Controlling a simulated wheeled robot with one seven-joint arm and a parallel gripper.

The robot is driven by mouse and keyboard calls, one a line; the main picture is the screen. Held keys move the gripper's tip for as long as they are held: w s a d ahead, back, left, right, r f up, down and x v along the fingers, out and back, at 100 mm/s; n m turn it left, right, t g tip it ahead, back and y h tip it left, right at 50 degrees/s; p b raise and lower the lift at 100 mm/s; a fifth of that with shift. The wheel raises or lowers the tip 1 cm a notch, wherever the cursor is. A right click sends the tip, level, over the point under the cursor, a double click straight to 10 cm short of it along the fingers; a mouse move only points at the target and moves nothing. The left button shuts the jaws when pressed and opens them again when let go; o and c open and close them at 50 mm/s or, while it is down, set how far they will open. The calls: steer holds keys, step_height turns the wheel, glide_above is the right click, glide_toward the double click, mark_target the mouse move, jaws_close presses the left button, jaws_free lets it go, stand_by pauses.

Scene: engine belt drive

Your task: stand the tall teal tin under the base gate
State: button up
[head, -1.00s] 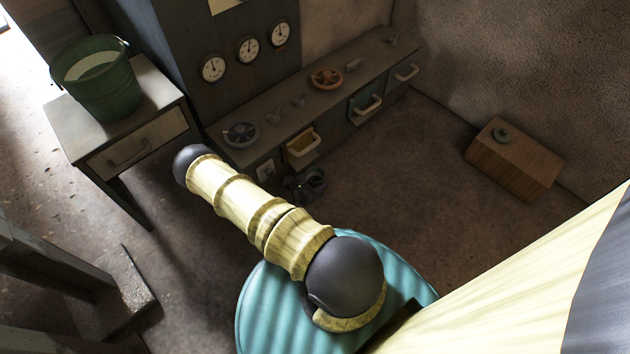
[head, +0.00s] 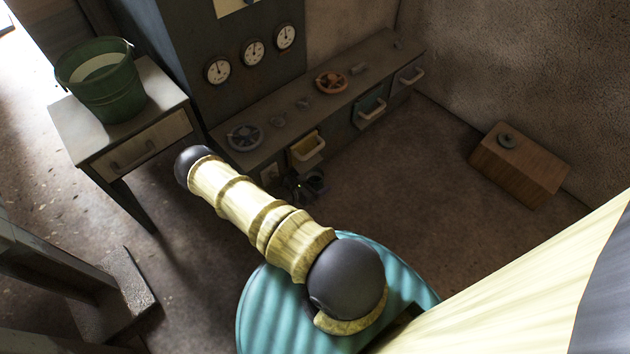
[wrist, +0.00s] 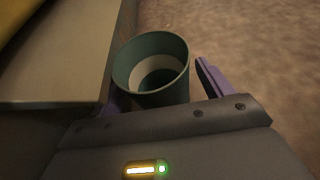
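A dark teal tin (wrist: 151,72), open at the top with a pale band inside, stands upright beside the bench in the wrist view. My gripper (wrist: 160,85) has its purple fingers on either side of it. A gap shows between the tin and the right finger; the left finger is partly hidden by the tin. In the head view, my gripper (head: 298,190) is a small dark shape low in front of the bench, with the round tin mouth (head: 316,181) at its right. I cannot make out which part is the base gate.
The long bench (head: 225,152) holds a grey wheel (head: 244,137), an orange wheel (head: 331,83) and small parts. Its yellow drawer (head: 307,149) sticks out above my gripper. A green bucket (head: 104,85) stands on a side table. A wooden box (head: 520,170) lies right; floor between is clear.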

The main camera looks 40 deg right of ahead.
steer(key=shift+a+r+p, duration=0.25)
steer(key=shift+a+p, duration=0.15)
steer(key=p+v, duration=0.2)
steer(key=v, duration=0.2)
steer(key=shift+r+p, duration=0.15)
steer(key=shift+p, duration=0.15)
steer(key=a+p, duration=0.1)
steer(key=a, duration=0.3)
steer(key=s+a+p, duration=0.1)
steer(key=a, duration=0.2)
steer(key=a+p, duration=0.1)
steer(key=a, duration=0.3)
steer(key=shift+s+a+p, duration=0.15)
steer(key=shift+a+p, duration=0.2)
steer(key=shift+a+f, duration=0.2)
steer(key=shift+f, duration=0.05)
